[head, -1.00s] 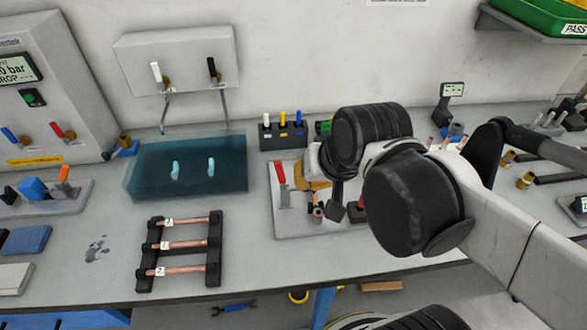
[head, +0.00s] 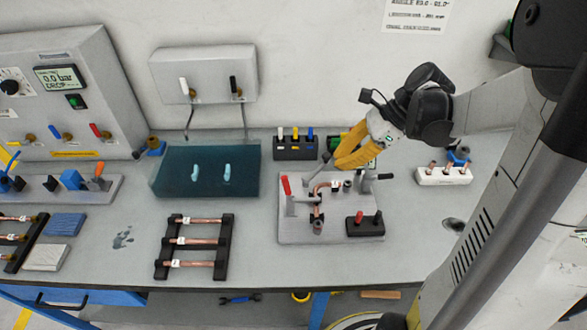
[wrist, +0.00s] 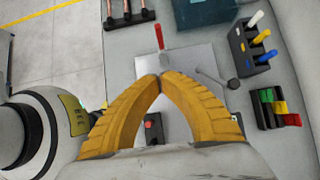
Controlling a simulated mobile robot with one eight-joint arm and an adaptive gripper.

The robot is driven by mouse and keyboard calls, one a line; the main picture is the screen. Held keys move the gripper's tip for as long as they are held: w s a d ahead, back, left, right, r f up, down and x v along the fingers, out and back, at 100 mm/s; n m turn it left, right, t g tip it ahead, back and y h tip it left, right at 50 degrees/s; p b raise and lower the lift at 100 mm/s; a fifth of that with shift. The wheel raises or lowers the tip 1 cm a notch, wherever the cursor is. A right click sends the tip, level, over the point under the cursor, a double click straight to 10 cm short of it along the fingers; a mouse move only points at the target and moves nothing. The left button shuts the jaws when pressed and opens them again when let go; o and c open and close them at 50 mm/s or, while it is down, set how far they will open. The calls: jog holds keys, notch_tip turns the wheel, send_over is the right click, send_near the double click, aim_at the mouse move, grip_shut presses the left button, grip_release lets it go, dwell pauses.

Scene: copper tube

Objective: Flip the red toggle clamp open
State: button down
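The red toggle clamp (head: 286,188) stands at the left side of a light grey fixture plate (head: 298,234), its red handle pointing up. The red handle also shows in the wrist view (wrist: 159,37), just beyond my fingertips. A bent copper tube (head: 317,193) sits on the plate to the right of the clamp. My gripper (head: 333,160) hangs over the back of the plate, to the right of the red handle and apart from it. In the wrist view, its yellow fingers (wrist: 160,76) meet at the tips with nothing seen between them.
A black-handled clamp (head: 378,177) and a box with red and black buttons (head: 363,223) are on the plate's right side. A holder with coloured handles (head: 295,146) stands behind. A teal tray (head: 205,173) and a black rack of copper tubes (head: 195,241) lie to the left.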

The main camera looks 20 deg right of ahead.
jog(key=shift+a, duration=0.1)
jog(key=a+b+x, duration=0.1)
jog(key=x, duration=0.5)
jog(key=a+r+b+x, duration=0.1)
jog(key=b+x, duration=0.1)
jog(key=x, duration=0.5)
jog(key=shift+w+r, duration=0.35)
jog(key=shift+w+a+r+h, duration=0.1)
jog(key=shift+a+h, duration=0.15)
jog(key=shift+h, duration=0.15)
